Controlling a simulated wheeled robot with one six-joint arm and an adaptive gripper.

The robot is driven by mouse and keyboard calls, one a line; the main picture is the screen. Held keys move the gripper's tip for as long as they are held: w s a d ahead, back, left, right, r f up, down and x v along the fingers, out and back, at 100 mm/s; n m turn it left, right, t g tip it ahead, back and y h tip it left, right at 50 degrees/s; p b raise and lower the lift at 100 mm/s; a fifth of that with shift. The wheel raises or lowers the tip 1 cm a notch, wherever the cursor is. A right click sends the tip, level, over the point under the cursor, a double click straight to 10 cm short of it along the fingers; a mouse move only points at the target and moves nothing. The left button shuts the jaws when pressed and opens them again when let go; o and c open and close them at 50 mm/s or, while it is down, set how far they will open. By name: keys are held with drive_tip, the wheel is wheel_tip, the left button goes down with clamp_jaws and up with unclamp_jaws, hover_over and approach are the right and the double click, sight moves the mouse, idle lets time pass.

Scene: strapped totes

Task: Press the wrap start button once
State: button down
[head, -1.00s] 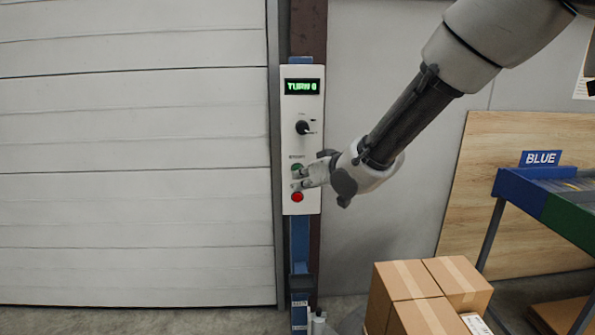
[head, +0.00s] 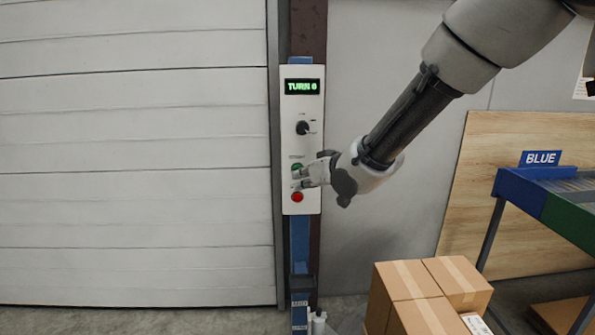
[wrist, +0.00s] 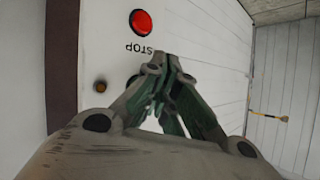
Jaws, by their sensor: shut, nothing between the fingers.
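The white control panel (head: 312,112) stands upright on a post, with a green display (head: 302,87) that appears to read "TURN 0". Below it are a black knob (head: 303,128), a green button (head: 297,168) and a red button (head: 297,197). My gripper (head: 297,180) is shut and empty, its fingertips at the panel just below the green button. I cannot tell if they touch it. In the wrist view the shut fingertips (wrist: 168,62) point at the panel near the red stop button (wrist: 146,22); the green button is hidden behind the fingers.
Cardboard boxes (head: 408,282) stand at the lower right. A blue and green rack (head: 550,200) marked "BLUE" is at the right, in front of a wooden board (head: 500,140). A white shutter door (head: 130,160) fills the left.

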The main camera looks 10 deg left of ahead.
drive_tip(key=shift+w, duration=0.15)
idle(0.3)
drive_tip(key=shift+w+a, duration=0.1)
drive_tip(key=shift+w, duration=0.2)
drive_tip(key=shift+w+a, duration=0.1)
drive_tip(key=shift+w, duration=0.2)
idle(0.6)
drive_tip(key=shift+s, duration=0.75)
drive_tip(key=shift+d, duration=0.2)
drive_tip(key=s, duration=0.2)
drive_tip(key=s+d, duration=0.1)
drive_tip(key=s, duration=0.1)
drive_tip(key=shift+s+d, duration=0.1)
drive_tip(key=shift+s, duration=0.3)
idle(0.4)
